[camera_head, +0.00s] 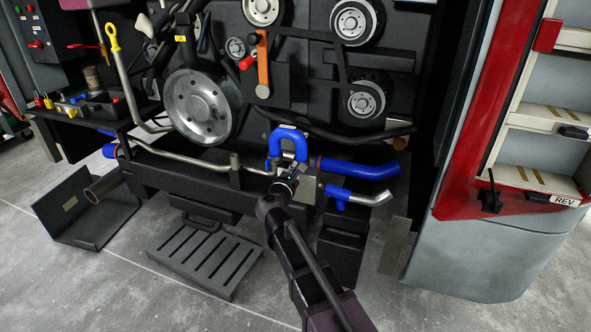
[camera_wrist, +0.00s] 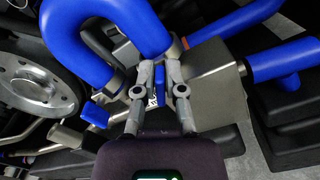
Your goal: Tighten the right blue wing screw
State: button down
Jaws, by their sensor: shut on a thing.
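The right blue wing screw (camera_wrist: 159,84) shows as a narrow blue piece between my two fingers in the wrist view. My gripper (camera_wrist: 159,72) is closed on it, with one grey finger on each side. The fingers hide part of the screw. A second blue wing screw (camera_wrist: 96,113) sits to the left, apart from the fingers. In the head view my gripper (camera_head: 291,176) is just below the blue U-shaped hose (camera_head: 287,141), and the screw itself is too small and covered to make out.
The blue U-shaped hose (camera_wrist: 127,22) arches close above my fingers. A grey metal block (camera_wrist: 212,85) is right of them. Another blue hose (camera_head: 360,168) runs right. A slotted step (camera_head: 205,258) and a black angled panel (camera_head: 85,212) are on the floor at left.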

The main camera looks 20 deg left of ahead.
jog(key=m, duration=0.7)
jog(key=shift+d+f, duration=0.15)
jog(key=shift+f, duration=0.05)
jog(key=m, duration=0.4)
jog(key=m+b, duration=0.1)
jog(key=m, duration=0.1)
jog(key=shift+f+m, duration=0.25)
jog(key=shift+m, duration=0.15)
jog(key=m, duration=0.3)
jog(key=shift+f+m, duration=0.1)
jog(key=shift+m, duration=0.2)
jog(key=m, duration=0.3)
jog(key=shift+f+m, duration=0.1)
jog(key=shift+m, duration=0.2)
jog(key=m, duration=0.6)
jog(key=shift+w+a+f+m, duration=0.1)
jog(key=shift+a+m, duration=0.2)
jog(key=c, duration=0.8)
grip_release()
jog(key=shift+o, duration=0.2)
